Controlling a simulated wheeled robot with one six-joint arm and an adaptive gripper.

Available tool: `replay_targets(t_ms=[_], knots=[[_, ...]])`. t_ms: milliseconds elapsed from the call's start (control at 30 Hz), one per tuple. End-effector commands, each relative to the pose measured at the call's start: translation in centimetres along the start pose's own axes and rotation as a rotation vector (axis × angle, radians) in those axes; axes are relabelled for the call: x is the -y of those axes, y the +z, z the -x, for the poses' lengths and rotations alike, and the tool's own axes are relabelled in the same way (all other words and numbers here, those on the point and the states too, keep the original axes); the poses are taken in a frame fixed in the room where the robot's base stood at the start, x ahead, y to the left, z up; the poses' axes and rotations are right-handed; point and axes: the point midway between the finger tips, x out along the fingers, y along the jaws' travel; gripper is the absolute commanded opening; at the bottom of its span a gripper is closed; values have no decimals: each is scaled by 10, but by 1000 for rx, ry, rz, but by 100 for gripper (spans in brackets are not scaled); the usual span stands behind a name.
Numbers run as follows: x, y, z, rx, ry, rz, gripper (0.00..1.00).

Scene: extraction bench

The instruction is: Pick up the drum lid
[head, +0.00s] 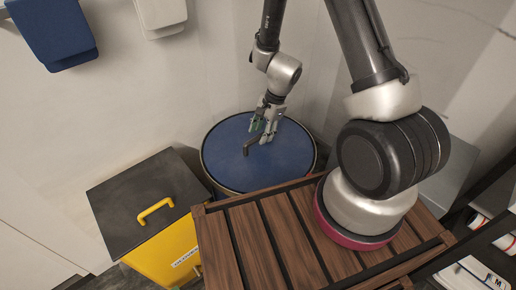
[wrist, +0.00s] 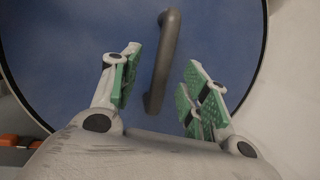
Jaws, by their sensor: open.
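The drum lid (head: 225,163) is a round blue disc with a dark rim, on top of a drum behind the wooden slatted stand. A dark bar handle (head: 251,145) rises from it. In the wrist view the blue lid (wrist: 110,30) fills most of the picture, and its handle (wrist: 162,60) runs lengthwise between my fingers. My gripper (head: 264,131) is over the lid beside the handle. In the wrist view my gripper (wrist: 163,85) is open, with green pads on either side of the handle's lower end. I see a gap between each pad and the handle.
A yellow bin (head: 165,255) with a dark top (head: 125,205) and a yellow handle (head: 155,211) stands left of the drum. The wooden slatted stand (head: 245,240) is in front. A pale wall (head: 150,100) rises behind. Blue (head: 52,30) and white (head: 160,15) items hang at upper left.

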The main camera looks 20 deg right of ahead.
Motion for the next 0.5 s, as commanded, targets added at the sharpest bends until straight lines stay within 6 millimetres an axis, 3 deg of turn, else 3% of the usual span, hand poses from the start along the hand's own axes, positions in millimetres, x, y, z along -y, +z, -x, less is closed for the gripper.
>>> replay_targets(t_ms=[200, 467, 500], knots=[[2, 1, -31, 0, 1, -1, 45], [2, 1, -35, 0, 0, 1, 45], [2, 1, -35, 0, 0, 1, 42]])
